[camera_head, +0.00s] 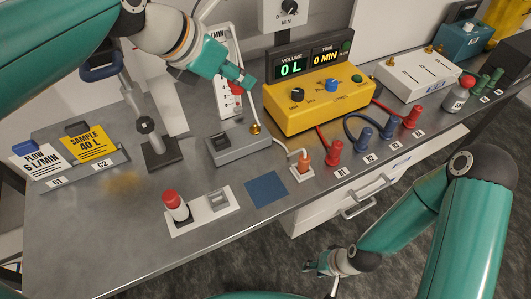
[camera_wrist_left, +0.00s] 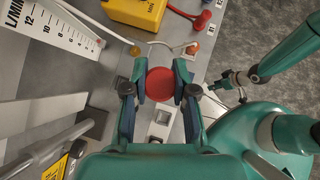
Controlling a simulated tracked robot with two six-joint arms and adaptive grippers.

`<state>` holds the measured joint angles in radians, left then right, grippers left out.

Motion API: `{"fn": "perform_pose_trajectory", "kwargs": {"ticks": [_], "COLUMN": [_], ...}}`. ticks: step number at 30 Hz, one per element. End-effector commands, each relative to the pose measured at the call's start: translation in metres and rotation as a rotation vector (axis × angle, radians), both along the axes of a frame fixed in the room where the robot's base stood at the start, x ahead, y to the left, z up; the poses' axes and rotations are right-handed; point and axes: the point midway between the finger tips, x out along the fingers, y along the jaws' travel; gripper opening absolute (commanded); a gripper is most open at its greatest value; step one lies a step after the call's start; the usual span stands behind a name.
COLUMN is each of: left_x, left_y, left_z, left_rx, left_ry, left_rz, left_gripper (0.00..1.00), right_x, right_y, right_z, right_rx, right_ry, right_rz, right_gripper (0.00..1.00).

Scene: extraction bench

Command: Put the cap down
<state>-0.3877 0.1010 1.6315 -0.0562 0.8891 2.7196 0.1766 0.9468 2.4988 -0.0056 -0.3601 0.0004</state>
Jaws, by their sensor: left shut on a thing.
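A round red cap (camera_wrist_left: 160,83) sits between the two fingers of my left gripper (camera_wrist_left: 160,88) in the left wrist view. In the head view, my left gripper (camera_head: 243,79) is shut on it, and only a bit of red (camera_head: 236,89) shows below the fingers. It is held in the air above the back of the bench, in front of the flow scale. My right gripper (camera_head: 317,266) is low, off the bench's front edge, and too small to tell open or shut.
A white holder (camera_head: 215,215) with a red-topped vial (camera_head: 174,203) stands at the front, left of a blue mat (camera_head: 267,189). A grey box (camera_head: 237,145), yellow meter (camera_head: 320,104) and several red and blue plugs stand behind. Bare metal lies front left.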

Motion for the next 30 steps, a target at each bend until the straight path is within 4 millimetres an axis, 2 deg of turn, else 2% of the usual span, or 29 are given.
{"fn": "perform_pose_trajectory", "kwargs": {"ticks": [1,3,6,9,14,17,24,30], "left_x": [-0.010,-0.022,-0.035,-0.040,-0.043,-0.044,-0.043,-0.043], "left_y": [-0.012,-0.025,-0.040,-0.051,-0.056,-0.055,-0.055,-0.055], "left_z": [-0.027,-0.047,-0.068,-0.073,-0.086,-0.106,-0.171,-0.215], "left_rx": [0.001,0.000,-0.001,-0.003,0.001,0.001,0.001,0.000], "left_ry": [0.003,0.001,-0.001,-0.003,0.002,0.003,0.007,0.004], "left_rz": [-0.029,-0.065,-0.109,-0.135,-0.149,-0.148,-0.147,-0.147], "left_gripper": [0.00,0.00,0.00,0.00,0.00,0.00,0.00,0.00], "right_x": [0.000,0.000,0.000,0.000,0.000,0.000,0.000,0.000], "right_y": [0.000,0.000,0.000,0.000,0.000,0.000,0.000,0.000], "right_z": [-0.016,-0.025,-0.038,-0.045,-0.049,-0.052,-0.062,-0.072], "right_rx": [0.000,0.000,0.000,0.000,0.000,0.000,0.000,0.000], "right_ry": [0.000,0.000,0.000,0.000,0.000,0.000,0.000,0.000], "right_rz": [0.000,0.000,0.000,0.000,0.000,0.000,0.000,0.000], "right_gripper": [0.40,0.40,0.40,0.40,0.40,0.40,0.40,0.40]}}
